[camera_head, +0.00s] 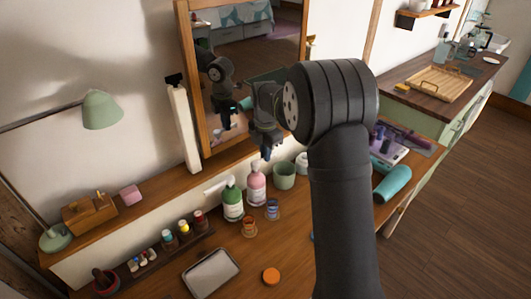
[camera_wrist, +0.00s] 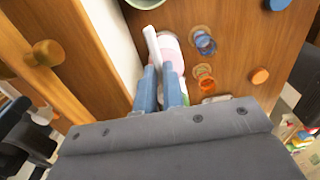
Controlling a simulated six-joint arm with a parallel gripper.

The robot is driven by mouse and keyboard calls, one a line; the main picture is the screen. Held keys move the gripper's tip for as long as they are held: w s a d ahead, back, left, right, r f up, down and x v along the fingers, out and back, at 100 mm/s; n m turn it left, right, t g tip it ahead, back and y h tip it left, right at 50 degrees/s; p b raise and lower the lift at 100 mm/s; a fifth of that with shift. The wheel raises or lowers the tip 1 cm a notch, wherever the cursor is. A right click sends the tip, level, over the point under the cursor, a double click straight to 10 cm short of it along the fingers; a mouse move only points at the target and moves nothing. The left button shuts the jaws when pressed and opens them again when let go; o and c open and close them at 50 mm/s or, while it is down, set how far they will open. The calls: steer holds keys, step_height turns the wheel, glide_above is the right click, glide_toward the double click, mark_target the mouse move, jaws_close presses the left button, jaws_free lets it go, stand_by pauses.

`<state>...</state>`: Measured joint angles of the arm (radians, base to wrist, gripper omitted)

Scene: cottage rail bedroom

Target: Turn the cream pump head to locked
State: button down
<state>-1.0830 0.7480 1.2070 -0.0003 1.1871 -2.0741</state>
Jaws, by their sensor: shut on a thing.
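A pink pump bottle (camera_head: 256,184) stands on the wooden dresser, and a green pump bottle (camera_head: 232,203) stands to its left. My gripper (camera_head: 266,150) is above and close to the pink bottle's top. In the wrist view my gripper's two blue fingers (camera_wrist: 160,72) are close together, shut on a pale pump head. The pale pump head's long spout (camera_wrist: 152,44) reaches out past the fingertips. The pink bottle's body (camera_wrist: 171,46) shows beside the spout. The fingers hide the grip point, and I cannot read any lock mark.
A blue-banded glass (camera_head: 272,209) and an orange one (camera_head: 249,227) stand close in front. A green cup (camera_head: 284,175) is to the right. A mirror (camera_head: 245,60) stands behind. A metal tray (camera_head: 211,272) and an orange disc (camera_head: 271,276) lie nearer.

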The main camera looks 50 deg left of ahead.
steer(key=c, duration=1.5)
jaws_free()
step_height(320, 180, up, 17)
steer(key=shift+r, duration=0.2)
step_height(320, 180, down, 18)
steer(key=shift+r, duration=0.25)
